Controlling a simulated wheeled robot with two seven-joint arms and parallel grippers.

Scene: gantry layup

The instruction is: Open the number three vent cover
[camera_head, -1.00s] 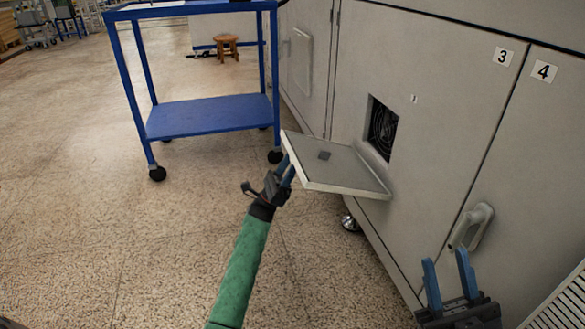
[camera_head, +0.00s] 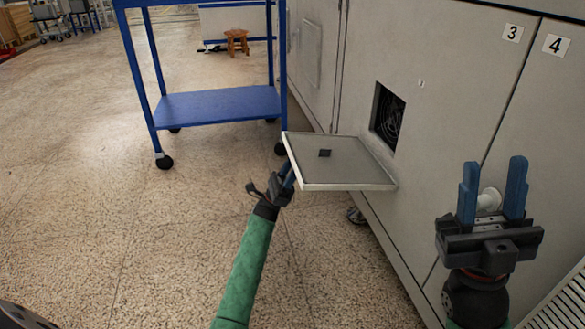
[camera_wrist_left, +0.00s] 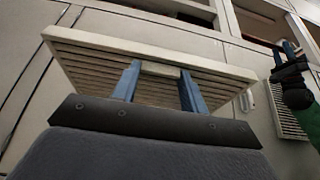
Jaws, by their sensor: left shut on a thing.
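The vent cover (camera_head: 345,170) on the door marked 3 (camera_head: 512,33) is swung out and down. It stands out nearly level below the square vent opening (camera_head: 388,117), where a fan shows. My left gripper (camera_head: 288,172) is at the cover's outer edge. In the left wrist view its blue fingers (camera_wrist_left: 160,85) are shut on a small pale tab (camera_wrist_left: 160,68) at the edge of the cover's slatted face (camera_wrist_left: 90,70). My right gripper (camera_head: 493,178) is open and empty in front of the cabinet, covering most of a door handle (camera_head: 489,199).
A blue trolley (camera_head: 215,105) stands left of the cabinet, close behind the cover. A wooden stool (camera_head: 236,42) is farther back. The door marked 4 (camera_head: 557,44) is at the right. The floor at the left is clear.

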